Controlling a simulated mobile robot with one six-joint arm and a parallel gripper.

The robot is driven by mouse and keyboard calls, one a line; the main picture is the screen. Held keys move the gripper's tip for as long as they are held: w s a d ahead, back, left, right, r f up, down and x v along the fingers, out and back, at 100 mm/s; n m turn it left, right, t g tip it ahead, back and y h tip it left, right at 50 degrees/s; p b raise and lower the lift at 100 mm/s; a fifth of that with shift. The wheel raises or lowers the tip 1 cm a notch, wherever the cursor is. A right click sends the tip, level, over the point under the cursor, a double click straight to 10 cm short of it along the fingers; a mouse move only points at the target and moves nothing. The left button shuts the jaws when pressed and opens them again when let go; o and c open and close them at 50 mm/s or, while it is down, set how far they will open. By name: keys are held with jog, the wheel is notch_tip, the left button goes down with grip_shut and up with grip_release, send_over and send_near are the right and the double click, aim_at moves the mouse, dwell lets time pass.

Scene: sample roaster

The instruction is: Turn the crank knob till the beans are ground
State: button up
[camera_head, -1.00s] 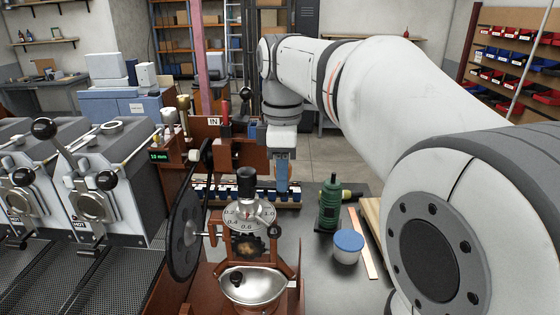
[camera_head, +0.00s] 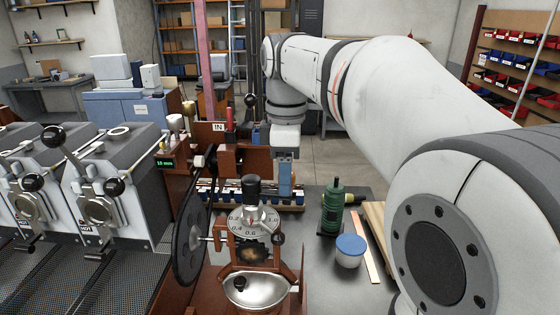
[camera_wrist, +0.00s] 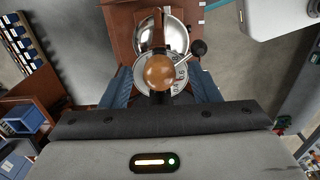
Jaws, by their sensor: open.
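The grinder stands at the lower middle of the head view, with a black flywheel (camera_head: 188,240), a pale numbered dial (camera_head: 252,220) and a black cylinder (camera_head: 252,188) above it. A small black ball knob (camera_head: 278,238) sits on its right side. In the wrist view a round brown knob (camera_wrist: 160,72) lies between my fingers, over the dial; I cannot make it out in the head view. My gripper (camera_head: 285,180) points down just behind and right of the dial. Its blue fingers are apart; I see no contact with the brown knob. The beans are not clearly visible.
A silver pan (camera_head: 255,288) sits in front of the grinder. On the right stand a green bottle-like device (camera_head: 333,210) and a blue-lidded jar (camera_head: 350,250). Roasters with black ball handles (camera_head: 115,186) fill the left. A blue-and-white rack lies behind the grinder.

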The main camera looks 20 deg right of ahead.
notch_tip(320, 180, up, 4)
jog(key=shift+f+p, duration=0.1)
jog(key=shift+p, duration=0.75)
jog(key=shift+r, duration=1.1)
